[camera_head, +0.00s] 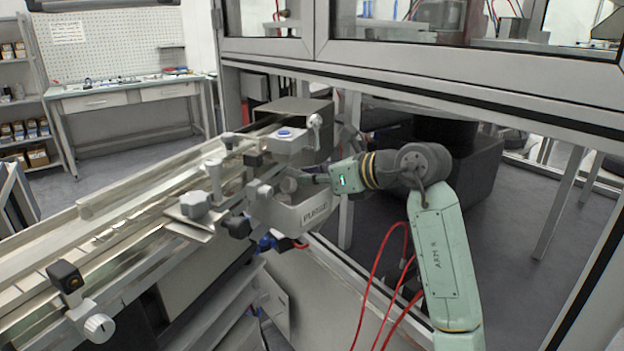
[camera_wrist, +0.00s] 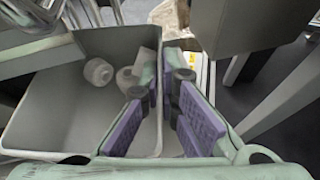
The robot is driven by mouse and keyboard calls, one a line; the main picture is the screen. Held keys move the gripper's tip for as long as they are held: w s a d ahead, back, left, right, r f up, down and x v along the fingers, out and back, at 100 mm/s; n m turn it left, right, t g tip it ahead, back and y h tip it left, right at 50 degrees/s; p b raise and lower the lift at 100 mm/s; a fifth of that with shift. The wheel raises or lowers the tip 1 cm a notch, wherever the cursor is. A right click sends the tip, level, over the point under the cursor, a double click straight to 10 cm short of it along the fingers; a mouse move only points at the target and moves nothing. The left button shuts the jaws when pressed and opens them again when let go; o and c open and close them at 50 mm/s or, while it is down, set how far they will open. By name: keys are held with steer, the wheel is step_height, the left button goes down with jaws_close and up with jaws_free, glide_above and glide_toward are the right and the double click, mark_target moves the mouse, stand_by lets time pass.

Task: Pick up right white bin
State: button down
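The white bin (camera_wrist: 45,100) fills the left of the wrist view, with a few white round parts (camera_wrist: 98,71) inside. My gripper (camera_wrist: 163,85), with purple pads, points down at the bin's right wall. One finger is inside the bin and the other just outside, with the wall between them. A gap shows between the pads; contact with the wall cannot be made out. My gripper's end (camera_head: 290,185) is largely hidden in the head view.
The metal rail (camera_head: 120,225) with knobs and clamps runs close along the left of the bin. A grey box (camera_head: 300,120) stands behind it. Red hoses (camera_head: 372,290) hang below my arm. A window frame (camera_head: 430,85) crosses above. A workbench (camera_head: 125,95) stands far left.

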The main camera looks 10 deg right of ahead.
steer(key=shift+s+d, duration=0.2)
steer(key=shift+s, duration=0.35)
steer(key=c, duration=2.3)
jaws_free()
steer(key=shift+w, duration=0.1)
steer(key=o, duration=0.6)
steer(key=v, duration=0.7)
steer(key=shift+s+d+r, duration=0.1)
steer(key=shift+s+r, duration=0.05)
steer(key=shift+s, duration=0.05)
steer(key=shift+c, duration=0.3)
